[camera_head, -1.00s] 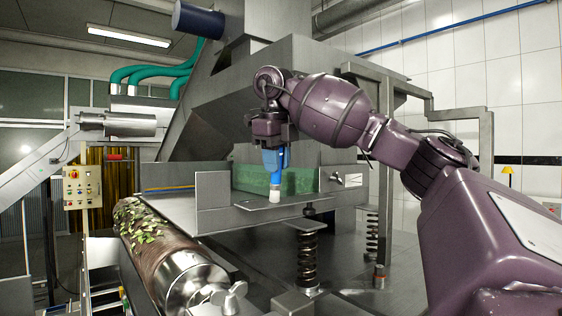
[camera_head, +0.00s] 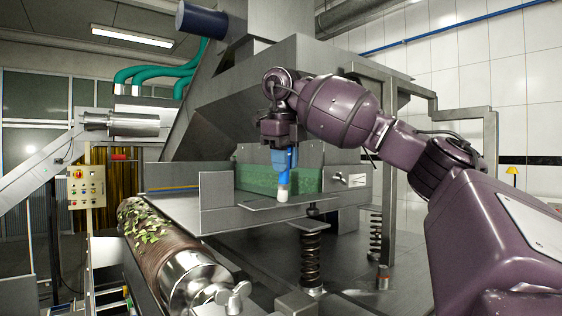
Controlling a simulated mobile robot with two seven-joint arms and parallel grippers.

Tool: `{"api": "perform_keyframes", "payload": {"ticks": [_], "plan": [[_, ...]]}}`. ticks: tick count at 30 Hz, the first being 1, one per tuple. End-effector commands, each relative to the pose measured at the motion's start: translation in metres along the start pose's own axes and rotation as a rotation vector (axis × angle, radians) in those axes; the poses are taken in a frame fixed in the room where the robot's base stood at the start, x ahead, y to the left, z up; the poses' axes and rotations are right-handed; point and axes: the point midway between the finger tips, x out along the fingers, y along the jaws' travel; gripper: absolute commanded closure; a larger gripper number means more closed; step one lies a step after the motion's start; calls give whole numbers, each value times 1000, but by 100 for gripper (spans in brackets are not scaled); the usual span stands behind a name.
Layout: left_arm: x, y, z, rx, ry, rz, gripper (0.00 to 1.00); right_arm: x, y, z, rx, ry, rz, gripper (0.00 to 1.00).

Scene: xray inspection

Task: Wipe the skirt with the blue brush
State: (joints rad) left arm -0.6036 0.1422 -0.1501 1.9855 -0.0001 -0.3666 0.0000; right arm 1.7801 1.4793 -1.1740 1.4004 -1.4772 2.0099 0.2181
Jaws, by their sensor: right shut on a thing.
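My right gripper (camera_head: 279,143) is shut on the blue brush (camera_head: 281,160) and holds it upright, with its white bristles (camera_head: 283,190) pointing down. The bristle end shows in front of the metal lip of the tray-like chute; I cannot tell whether it touches. The skirt appears to be the green strip (camera_head: 252,180) along the chute's back, behind the brush. The brush hides a small part of it. My left gripper is not in view.
A roller (camera_head: 160,238) with green leaves on its brown belt lies at the lower left. Coil springs (camera_head: 311,262) stand below the chute. A control box (camera_head: 86,187) stands at the left. A large grey hopper (camera_head: 330,90) rises behind my right arm.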

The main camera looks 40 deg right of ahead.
Motion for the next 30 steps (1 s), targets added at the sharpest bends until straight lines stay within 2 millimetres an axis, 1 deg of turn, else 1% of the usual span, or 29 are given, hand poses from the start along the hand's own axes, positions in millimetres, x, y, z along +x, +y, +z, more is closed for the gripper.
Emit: {"api": "perform_keyframes", "payload": {"ticks": [3, 16, 30], "plan": [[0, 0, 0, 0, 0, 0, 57, 1, -3, -1, 0, 1, 0, 100], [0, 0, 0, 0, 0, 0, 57, 1, -6, -1, 1, 1, 0, 100], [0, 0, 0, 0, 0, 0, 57, 4, -22, -5, 1, 1, 0, 100]]}}
